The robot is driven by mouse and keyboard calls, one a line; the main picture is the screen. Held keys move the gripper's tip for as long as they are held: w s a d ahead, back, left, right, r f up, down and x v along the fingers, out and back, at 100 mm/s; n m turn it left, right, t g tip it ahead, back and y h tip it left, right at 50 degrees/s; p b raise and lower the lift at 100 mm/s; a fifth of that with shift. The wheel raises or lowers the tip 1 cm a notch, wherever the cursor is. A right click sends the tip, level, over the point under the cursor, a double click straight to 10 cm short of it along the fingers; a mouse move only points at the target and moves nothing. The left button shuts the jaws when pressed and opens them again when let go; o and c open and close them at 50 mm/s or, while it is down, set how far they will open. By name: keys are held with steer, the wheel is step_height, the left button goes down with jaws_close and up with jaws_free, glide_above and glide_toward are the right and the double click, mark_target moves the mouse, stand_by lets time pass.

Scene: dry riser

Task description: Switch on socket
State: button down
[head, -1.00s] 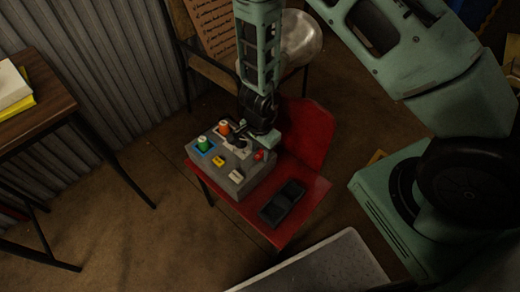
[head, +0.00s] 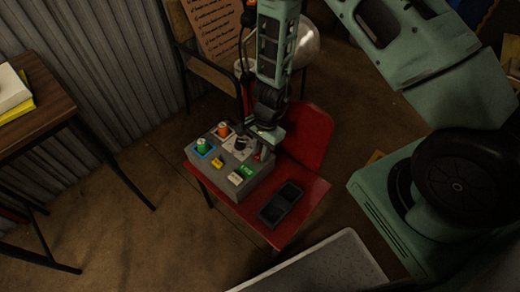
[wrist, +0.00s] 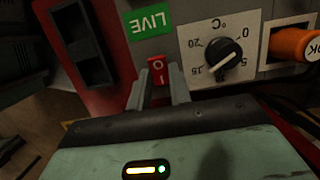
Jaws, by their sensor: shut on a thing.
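A grey control box (head: 251,184) sits on a red chair seat. Its small red rocker switch, marked O and I, shows in the wrist view (wrist: 159,72) and partly in the head view (head: 257,157). My gripper (wrist: 162,78) is at the switch, its fingertips close on either side and shut on it. In the head view, my gripper (head: 262,148) comes down over the box's right side. A green LIVE label (wrist: 149,22) is beside the switch in the wrist view; its green face (head: 248,170) shows in the head view.
A black dial (wrist: 222,53) marked in °C and an orange plug-like part (wrist: 290,44) are beside the switch. A green-topped part (head: 202,144) stands on the box. A black two-part tray (head: 281,204) lies on the red seat (head: 310,189). A wooden table (head: 45,105) is at left.

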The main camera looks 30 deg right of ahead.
steer(key=c, duration=1.3)
jaws_free()
steer(key=p+v, duration=0.6)
steer(key=v, duration=1.1)
steer(key=shift+d+r, duration=0.1)
steer(key=shift+r, duration=0.1)
